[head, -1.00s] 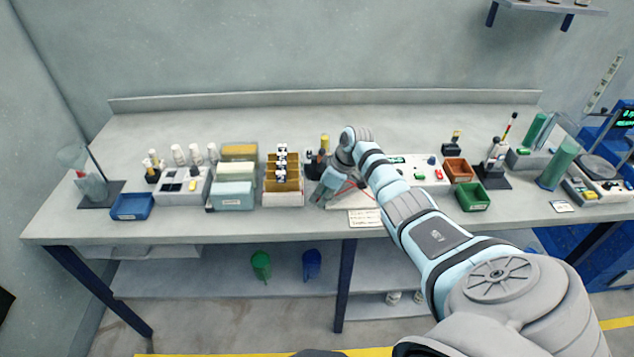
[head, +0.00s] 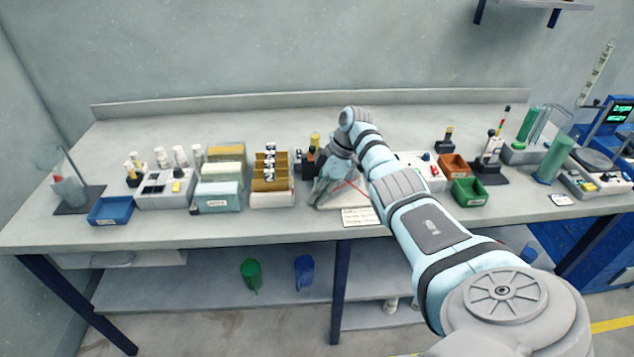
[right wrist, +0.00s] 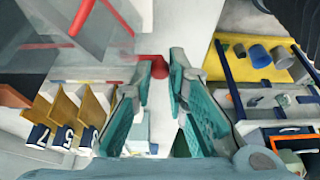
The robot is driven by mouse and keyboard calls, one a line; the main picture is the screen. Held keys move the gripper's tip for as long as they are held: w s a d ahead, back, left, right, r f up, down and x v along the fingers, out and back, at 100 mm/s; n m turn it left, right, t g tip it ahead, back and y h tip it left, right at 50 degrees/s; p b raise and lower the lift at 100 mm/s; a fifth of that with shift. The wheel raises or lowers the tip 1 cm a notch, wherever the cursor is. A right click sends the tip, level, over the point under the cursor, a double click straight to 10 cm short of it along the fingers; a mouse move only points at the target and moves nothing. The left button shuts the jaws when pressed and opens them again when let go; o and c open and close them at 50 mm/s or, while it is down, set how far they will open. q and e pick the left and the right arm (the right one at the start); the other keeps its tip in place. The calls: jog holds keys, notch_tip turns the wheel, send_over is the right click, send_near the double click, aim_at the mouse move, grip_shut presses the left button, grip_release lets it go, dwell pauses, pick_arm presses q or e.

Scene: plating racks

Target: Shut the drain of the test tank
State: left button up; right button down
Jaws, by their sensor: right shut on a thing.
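The test tank, a clear box with red lines, fills the upper left of the right wrist view (right wrist: 85,35). In the head view it stands near the bench's front edge, mostly hidden behind my right gripper (head: 328,183). A red drain handle (right wrist: 154,68) juts out beside the tank. In the right wrist view my right gripper (right wrist: 164,66) has its teal fingers around this handle and is shut on it. The fingers hide part of the handle, and I cannot tell how far it is turned. My left gripper is not in view.
A rack with tan dividers (head: 271,198) stands just left of the tank. A white label card (head: 360,217) lies in front. A control box (head: 428,160), an orange bin (head: 453,166) and a green bin (head: 467,192) are to the right. The rear bench top is clear.

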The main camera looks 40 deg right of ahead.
jog(key=c, duration=1.6)
grip_release()
jog(key=v, duration=1.2)
jog(key=shift+s+f, duration=0.1)
